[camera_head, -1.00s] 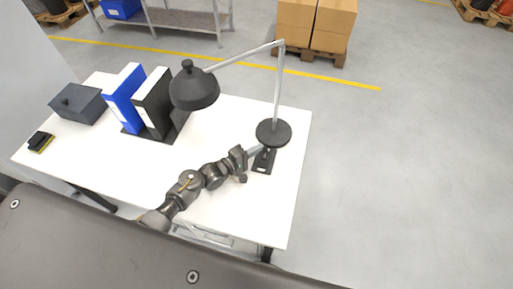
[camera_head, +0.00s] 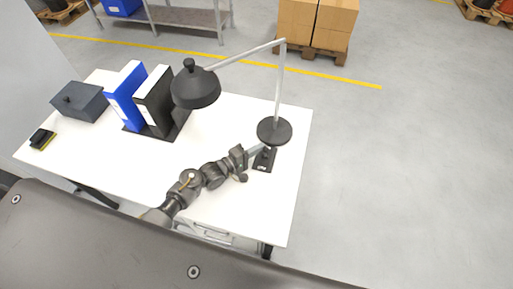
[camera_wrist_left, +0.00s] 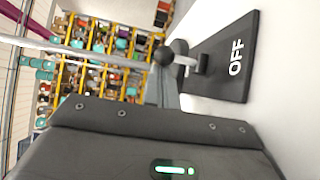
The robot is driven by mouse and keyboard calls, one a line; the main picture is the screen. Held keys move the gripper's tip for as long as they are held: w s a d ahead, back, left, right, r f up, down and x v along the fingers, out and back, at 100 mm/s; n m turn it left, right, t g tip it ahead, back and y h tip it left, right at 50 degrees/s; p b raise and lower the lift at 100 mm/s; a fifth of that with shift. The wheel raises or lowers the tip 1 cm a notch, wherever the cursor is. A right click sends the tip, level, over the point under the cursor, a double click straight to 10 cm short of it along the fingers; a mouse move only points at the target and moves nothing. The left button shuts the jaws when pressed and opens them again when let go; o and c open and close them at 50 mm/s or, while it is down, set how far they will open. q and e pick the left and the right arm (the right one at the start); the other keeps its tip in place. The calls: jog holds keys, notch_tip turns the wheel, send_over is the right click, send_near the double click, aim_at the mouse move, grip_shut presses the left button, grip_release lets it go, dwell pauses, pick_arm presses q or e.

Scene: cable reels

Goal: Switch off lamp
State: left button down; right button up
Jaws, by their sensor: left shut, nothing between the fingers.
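The desk lamp stands on the white table, with a dark shade (camera_head: 196,88), a thin jointed pole (camera_head: 279,85) and a round dark base (camera_head: 274,131). A dark switch plate (camera_head: 265,160) lies in front of the base. In the left wrist view the switch plate (camera_wrist_left: 228,62) carries the white word OFF, with a small lever (camera_wrist_left: 200,64) beside it. My left gripper (camera_head: 258,149) is shut and empty, its fingertips at the lever. I cannot tell if they touch it. The fingers also show in the left wrist view (camera_wrist_left: 172,80). My right gripper is not in view.
A blue binder (camera_head: 126,96) and a black binder (camera_head: 154,100) stand in a holder left of the lamp. A dark grey box (camera_head: 79,101) and a small black-and-yellow item (camera_head: 41,139) lie at the left. The table (camera_head: 215,140) is clear around my arm.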

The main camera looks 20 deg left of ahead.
pick_arm(q)
jog(key=shift+s+d, duration=0.2)
jog(key=shift+s, duration=0.05)
jog(key=b+v, duration=0.1)
jog(key=v, duration=0.9)
jog(key=shift+s+a+r, duration=0.15)
jog(key=shift+s+a, duration=0.05)
jog(key=shift+s, duration=0.1)
dwell(0.4)
